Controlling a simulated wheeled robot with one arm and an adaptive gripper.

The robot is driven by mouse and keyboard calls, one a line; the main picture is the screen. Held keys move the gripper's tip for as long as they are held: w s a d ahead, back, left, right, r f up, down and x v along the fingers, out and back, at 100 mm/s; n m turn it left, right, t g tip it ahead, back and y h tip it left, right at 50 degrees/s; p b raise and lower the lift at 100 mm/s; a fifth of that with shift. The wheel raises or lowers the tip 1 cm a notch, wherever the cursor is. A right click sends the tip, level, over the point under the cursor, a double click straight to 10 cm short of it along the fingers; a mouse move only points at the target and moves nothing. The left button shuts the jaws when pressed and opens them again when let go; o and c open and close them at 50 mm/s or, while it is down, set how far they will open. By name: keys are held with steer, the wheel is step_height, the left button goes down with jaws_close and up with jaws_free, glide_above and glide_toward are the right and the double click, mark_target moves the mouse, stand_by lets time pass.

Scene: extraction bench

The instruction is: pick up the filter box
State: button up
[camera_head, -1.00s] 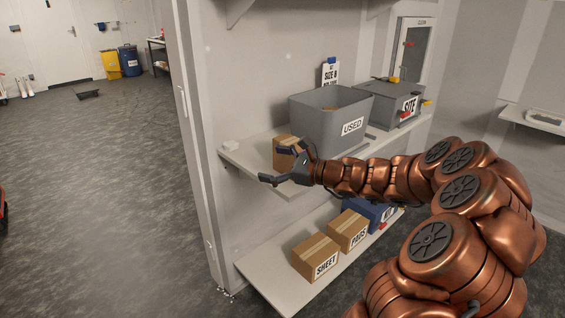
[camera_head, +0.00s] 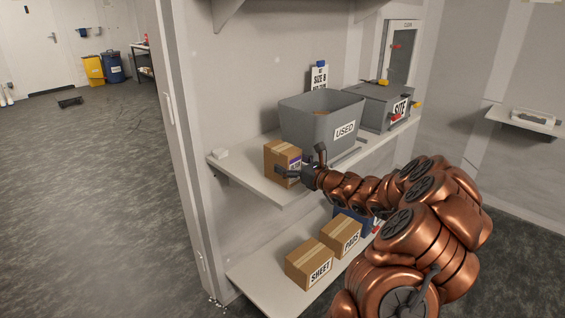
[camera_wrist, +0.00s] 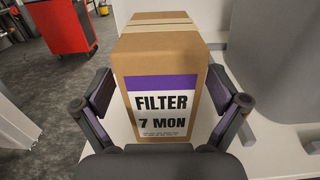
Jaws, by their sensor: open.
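The filter box (camera_head: 275,163) is a brown cardboard box standing upright on the upper shelf, left of the grey bin. In the wrist view the filter box (camera_wrist: 160,75) faces me with a purple-banded label reading "FILTER 7 MON". My gripper (camera_head: 298,163) is open at the box's label side. In the wrist view my gripper's fingers (camera_wrist: 166,98) stand one on each side of the box's near part, with the box between them. The right finger looks very close to the box; I cannot tell whether either finger touches it.
A grey bin marked USED (camera_head: 300,128) stands right of the box, and a grey SITE case (camera_head: 370,108) beyond it. SHEET (camera_head: 308,262) and PADS (camera_head: 342,236) boxes sit on the lower shelf.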

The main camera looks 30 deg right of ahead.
steer(key=shift+x, duration=1.05)
steer(key=shift+d, duration=0.1)
steer(key=shift+c, duration=0.4)
steer(key=c, duration=1.3)
